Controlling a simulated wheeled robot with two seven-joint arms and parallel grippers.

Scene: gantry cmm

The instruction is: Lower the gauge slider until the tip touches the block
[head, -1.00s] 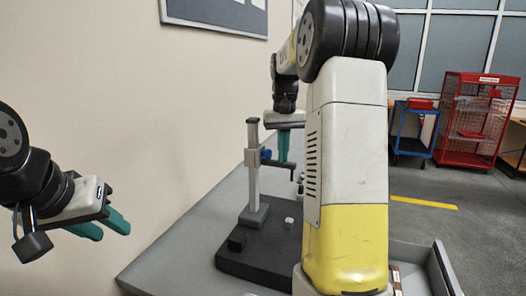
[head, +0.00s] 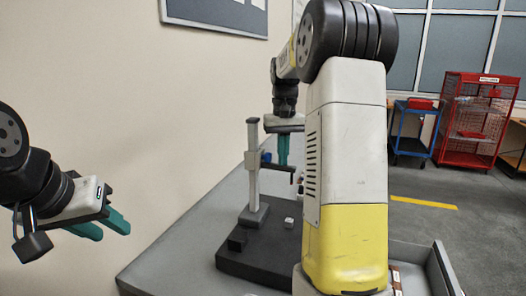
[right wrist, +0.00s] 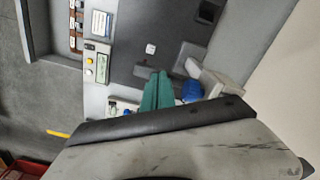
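The gauge stand has a grey upright column (head: 253,165) on a dark base plate (head: 262,262). Its slider arm (head: 279,166) reaches out to the right with a blue part beside the column; the blue part (right wrist: 191,91) also shows in the right wrist view. A small white block (head: 289,222) lies on the plate below the arm, also seen in the right wrist view (right wrist: 150,48). My right gripper (head: 283,162) points down with its teal fingers together, at the slider arm; contact is unclear. The gauge tip is hard to make out. My left gripper (head: 124,228) is open and empty, away from the stand.
The grey bench (head: 165,262) runs along the wall. A panel with buttons and a display (right wrist: 100,60) lies beside the plate in the right wrist view. My right arm hides part of the bench. A blue cart (head: 412,130) and red cage trolley (head: 475,120) stand far right.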

